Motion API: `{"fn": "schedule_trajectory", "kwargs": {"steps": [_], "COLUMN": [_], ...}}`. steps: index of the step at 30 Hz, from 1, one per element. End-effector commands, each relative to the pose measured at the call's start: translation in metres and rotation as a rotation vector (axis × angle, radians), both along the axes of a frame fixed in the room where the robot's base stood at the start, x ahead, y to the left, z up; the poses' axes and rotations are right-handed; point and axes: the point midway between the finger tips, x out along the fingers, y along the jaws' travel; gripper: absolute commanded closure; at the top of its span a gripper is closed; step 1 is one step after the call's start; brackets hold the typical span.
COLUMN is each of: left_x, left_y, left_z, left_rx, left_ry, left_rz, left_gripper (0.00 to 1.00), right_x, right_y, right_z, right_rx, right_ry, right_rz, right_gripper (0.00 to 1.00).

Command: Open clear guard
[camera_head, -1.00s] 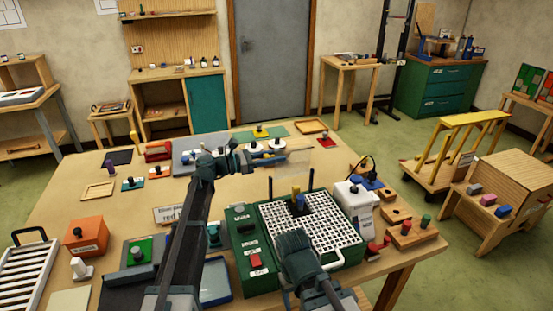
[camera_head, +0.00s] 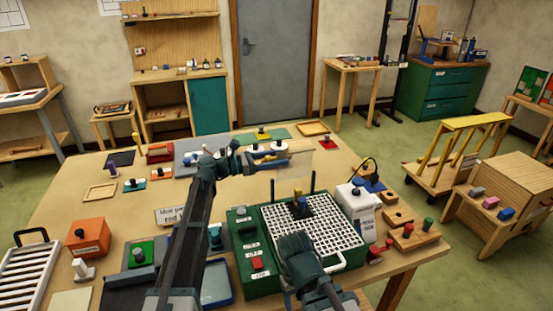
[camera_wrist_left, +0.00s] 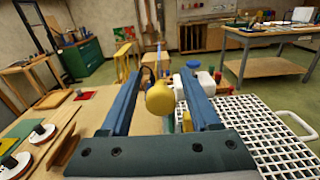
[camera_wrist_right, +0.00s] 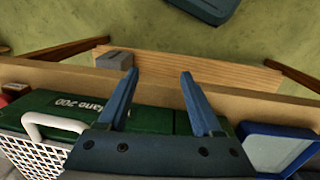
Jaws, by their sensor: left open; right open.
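The clear guard (camera_head: 298,164) shows as a faint see-through sheet above the back of the green machine (camera_head: 240,240), between two dark posts. A yellow knob (camera_head: 297,192) stands below it over the white grid (camera_head: 325,225). My left gripper (camera_head: 284,158) is open beside the sheet, its fingers pointing right. In the left wrist view a round yellow knob (camera_wrist_left: 160,97) shows between the open fingers, with no clear contact. My right gripper (camera_wrist_right: 160,74) is open and empty near the machine's front. Its fingertips are hidden in the head view.
A white bottle-like unit (camera_head: 356,205) stands right of the grid, with wooden blocks (camera_head: 412,236) beyond it. A blue tray (camera_head: 216,283) lies left of the machine. An orange box (camera_head: 87,237) is at the left. Bare table shows at the left middle.

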Motion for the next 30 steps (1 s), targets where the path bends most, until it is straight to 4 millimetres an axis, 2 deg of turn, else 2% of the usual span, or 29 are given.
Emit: {"fn": "schedule_trajectory", "kwargs": {"steps": [4, 8, 15, 21, 27, 30], "left_x": [-0.002, -0.007, -0.023, -0.035, -0.041, -0.043], "left_y": [0.004, 0.021, 0.072, 0.107, 0.127, 0.130], "left_z": [0.000, 0.000, 0.000, 0.000, 0.000, 0.000], "left_rx": [-0.001, -0.001, 0.000, 0.000, 0.000, 0.000], "left_ry": [0.000, 0.000, 0.000, 0.000, 0.000, 0.000], "left_rz": [0.001, 0.002, 0.004, 0.002, 0.001, 0.001], "left_gripper": [0.38, 0.38, 0.38, 0.38, 0.38, 0.38], "right_x": [0.000, 0.000, 0.000, 0.000, 0.000, 0.000], "right_y": [0.000, 0.000, 0.000, 0.000, 0.000, 0.000], "right_z": [0.000, 0.000, 0.000, 0.000, 0.000, 0.000], "right_rx": [0.000, 0.000, 0.000, 0.000, 0.000, 0.000], "right_ry": [0.000, 0.000, 0.000, 0.000, 0.000, 0.000], "right_rz": [0.000, 0.000, 0.000, 0.000, 0.000, 0.000], "right_gripper": [0.33, 0.33, 0.33, 0.33, 0.33, 0.33]}}
